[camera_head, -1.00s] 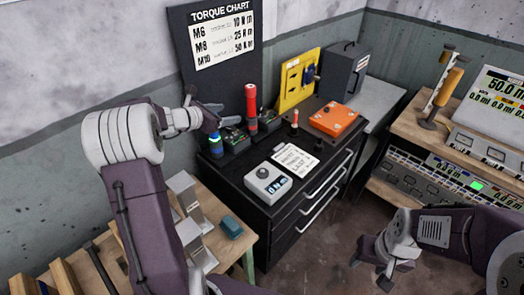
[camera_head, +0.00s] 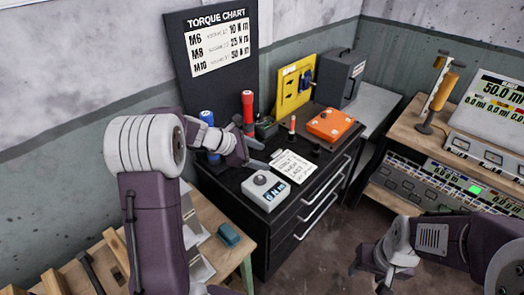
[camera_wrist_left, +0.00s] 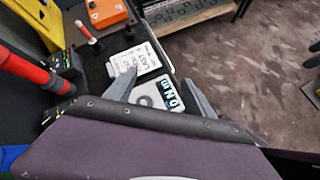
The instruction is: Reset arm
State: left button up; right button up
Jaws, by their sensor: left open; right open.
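My left gripper (camera_head: 258,153) is open and empty, above the black tool cabinet. In the left wrist view, its two fingers (camera_wrist_left: 160,92) stand apart, with the grey torque meter (camera_wrist_left: 150,97) and a white paper note (camera_wrist_left: 138,64) beyond them. In the head view the meter (camera_head: 265,191) lies on the cabinet's front part, to the lower right of the gripper. My right gripper (camera_head: 372,274) hangs low over the floor at the right, apart from any object.
A red driver (camera_head: 248,108) and a blue driver (camera_head: 207,118) stand behind my left gripper. An orange box (camera_head: 330,124) and a yellow panel (camera_head: 294,85) are farther back. A wooden shelf (camera_head: 407,122) stands right. Floor between cabinet and shelf is clear.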

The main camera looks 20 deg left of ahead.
pick_arm(q)
jog(key=s+d+f+m+g+y, duration=0.1)
jog(key=s+d+m+g, duration=0.3)
jog(key=s+d+m, duration=0.5)
jog(key=s+a+f+m+y, duration=0.3)
jog(key=s+a+f+m, duration=0.1)
jog(key=s+m, duration=0.2)
jog(key=s+a+f+m+g+y, duration=0.1)
jog(key=s+a+f+m+y, duration=0.2)
jog(key=s+m, duration=0.4)
jog(key=shift+s+a+f, duration=0.85)
jog(key=shift+s+a, duration=0.25)
jog(key=shift+a, duration=0.15)
jog(key=shift+s, duration=0.15)
